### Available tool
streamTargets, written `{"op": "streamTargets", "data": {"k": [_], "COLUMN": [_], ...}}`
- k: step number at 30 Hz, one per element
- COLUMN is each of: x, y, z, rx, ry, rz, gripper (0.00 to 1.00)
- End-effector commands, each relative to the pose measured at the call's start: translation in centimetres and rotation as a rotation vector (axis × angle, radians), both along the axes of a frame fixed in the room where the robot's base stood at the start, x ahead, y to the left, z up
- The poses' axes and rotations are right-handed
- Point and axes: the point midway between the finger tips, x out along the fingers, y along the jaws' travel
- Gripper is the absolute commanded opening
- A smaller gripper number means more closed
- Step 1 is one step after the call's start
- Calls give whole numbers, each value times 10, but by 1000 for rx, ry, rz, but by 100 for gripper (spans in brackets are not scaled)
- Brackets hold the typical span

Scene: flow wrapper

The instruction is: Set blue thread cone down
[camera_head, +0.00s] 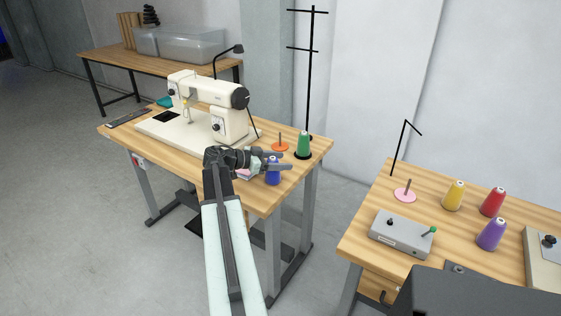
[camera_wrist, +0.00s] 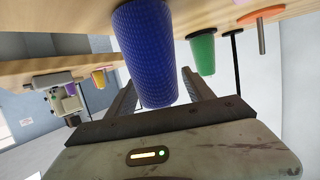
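The blue thread cone (camera_head: 273,173) stands upright on the sewing table (camera_head: 253,194), near its right front edge. My gripper (camera_head: 281,162) is at the cone's upper part, with one finger to each side. In the wrist view the table appears at the top, and the blue cone (camera_wrist: 147,45) comes down between the fingers (camera_wrist: 160,82). A narrow gap shows between the cone and the right finger, so the gripper looks open around it. The cone hides part of the left finger. Its base seems to meet the tabletop.
A green cone (camera_head: 303,144) on a black thread stand (camera_head: 309,80) and an orange spindle disc (camera_head: 280,146) are just behind. The sewing machine (camera_head: 205,107) is to the left. A second table (camera_head: 365,222) at right holds yellow, red and purple cones and a control box (camera_head: 400,236).

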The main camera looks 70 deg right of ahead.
Motion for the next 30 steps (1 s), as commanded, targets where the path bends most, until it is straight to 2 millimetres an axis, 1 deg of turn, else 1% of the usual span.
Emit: {"op": "streamTargets", "data": {"k": [5,8,15,19,24,30], "x": [2,15,59,75,85,85], "y": [2,13,51,66,75,76], "z": [5,12,31,36,39,38], "rx": [0,0,0,0,0,0], "ry": [0,0,0,0,0,0], "rz": [1,3,3,1,-1,-1], "gripper": [61,61,61,61,61,61]}}
